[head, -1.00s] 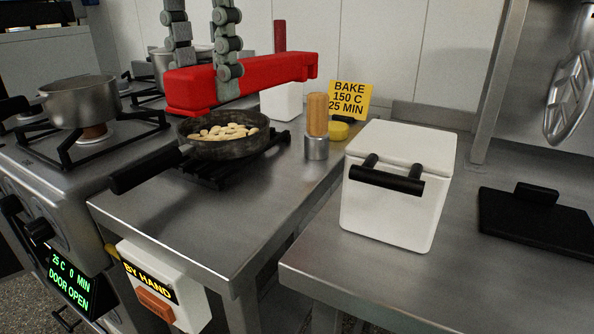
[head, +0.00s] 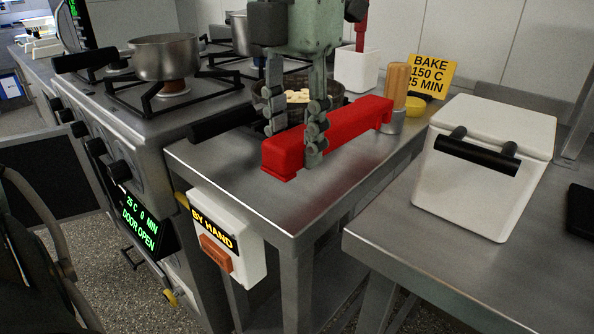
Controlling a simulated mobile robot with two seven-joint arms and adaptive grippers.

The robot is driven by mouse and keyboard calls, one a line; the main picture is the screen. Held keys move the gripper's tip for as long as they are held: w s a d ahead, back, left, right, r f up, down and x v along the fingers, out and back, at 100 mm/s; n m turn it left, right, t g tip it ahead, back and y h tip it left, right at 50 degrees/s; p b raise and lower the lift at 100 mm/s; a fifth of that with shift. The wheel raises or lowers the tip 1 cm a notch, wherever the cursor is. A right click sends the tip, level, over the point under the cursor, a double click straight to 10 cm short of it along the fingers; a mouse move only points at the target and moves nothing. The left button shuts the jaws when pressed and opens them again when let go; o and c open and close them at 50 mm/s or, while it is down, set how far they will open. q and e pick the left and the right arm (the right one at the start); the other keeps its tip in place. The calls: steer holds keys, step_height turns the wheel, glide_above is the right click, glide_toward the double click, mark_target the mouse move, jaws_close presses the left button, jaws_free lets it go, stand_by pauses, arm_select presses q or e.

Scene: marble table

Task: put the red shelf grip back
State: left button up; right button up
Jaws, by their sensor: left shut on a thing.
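The red shelf grip (head: 345,124) is a long red bar with a foot at each end. It slants across the narrow steel counter, near end low at the front. My left gripper (head: 294,138) is shut on it close to the near end, with one finger in front of the bar and one behind. I cannot tell whether the grip touches the counter. My right gripper is out of view.
Behind the gripper stands a pan (head: 298,82) of pale beans, partly hidden. A wooden-topped shaker (head: 392,95), a yellow BAKE sign (head: 430,75) and a white lidded box (head: 480,185) stand to the right. The oven display (head: 140,222) reads DOOR OPEN.

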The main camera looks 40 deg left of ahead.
mark_target(295, 195)
arm_select(q)
steer(key=shift+f, duration=0.6)
step_height(295, 195, down, 2)
steer(key=shift+f, duration=0.15)
steer(key=shift+f+b, duration=0.3)
steer(key=shift+f, duration=0.4)
jaws_close()
steer(key=o, duration=0.9)
jaws_free()
steer(key=shift+c, duration=0.2)
steer(key=o, duration=0.4)
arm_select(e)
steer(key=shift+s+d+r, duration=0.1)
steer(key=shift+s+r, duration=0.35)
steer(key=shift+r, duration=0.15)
